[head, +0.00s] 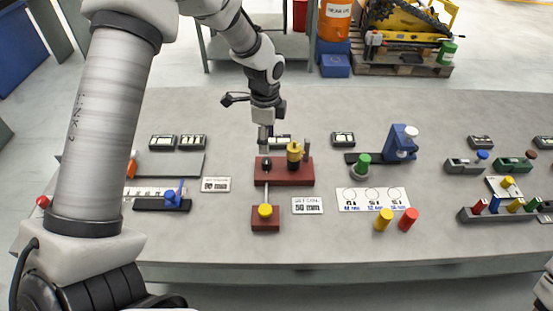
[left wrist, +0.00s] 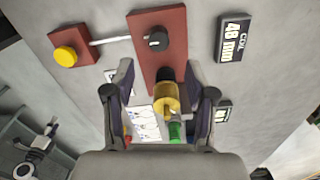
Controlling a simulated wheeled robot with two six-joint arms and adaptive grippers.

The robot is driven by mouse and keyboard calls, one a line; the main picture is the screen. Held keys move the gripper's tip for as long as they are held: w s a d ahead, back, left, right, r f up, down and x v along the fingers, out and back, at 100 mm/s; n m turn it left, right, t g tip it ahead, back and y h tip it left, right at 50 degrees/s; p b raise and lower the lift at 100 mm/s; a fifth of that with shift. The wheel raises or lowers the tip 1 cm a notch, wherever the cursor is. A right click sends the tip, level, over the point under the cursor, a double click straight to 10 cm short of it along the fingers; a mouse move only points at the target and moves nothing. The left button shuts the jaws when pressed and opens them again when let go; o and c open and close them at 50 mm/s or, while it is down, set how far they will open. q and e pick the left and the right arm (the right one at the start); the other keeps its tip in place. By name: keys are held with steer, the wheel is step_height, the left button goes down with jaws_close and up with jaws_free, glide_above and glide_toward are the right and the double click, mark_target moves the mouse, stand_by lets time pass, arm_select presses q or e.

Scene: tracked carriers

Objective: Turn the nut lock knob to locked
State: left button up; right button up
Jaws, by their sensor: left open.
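A dark red block (head: 287,172) on the table carries a black knob (head: 267,164) and an upright brass-yellow cylinder (head: 294,154) with a dark part at its base. In the left wrist view the black knob (left wrist: 158,39) has a small white mark on it. Neither view shows a label naming the nut lock knob. A thin pale rod joins this block to a smaller red block (head: 265,225) with a yellow knob (head: 265,210). My left gripper (head: 264,142) points down above the red block, near the black knob, open and empty. The yellow cylinder (left wrist: 166,97) shows between its fingers.
A white plate reading 50 mm (head: 307,206) lies right of the small block. A blue device (head: 401,142) and a green knob (head: 362,160) stand farther right. Yellow (head: 383,220) and red (head: 408,220) cylinders stand by a white card (head: 345,206). The table front is clear.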

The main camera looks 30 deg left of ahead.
mark_target(267, 161)
arm_select(q)
steer(key=shift+s+f, duration=0.1)
steer(key=shift+f, duration=0.1)
steer(key=shift+s+f+p, duration=0.1)
steer(key=shift+f+p, duration=0.2)
step_height(267, 161, down, 7)
steer(key=shift+r+p, duration=0.1)
steer(key=shift+p, duration=0.6)
jaws_close()
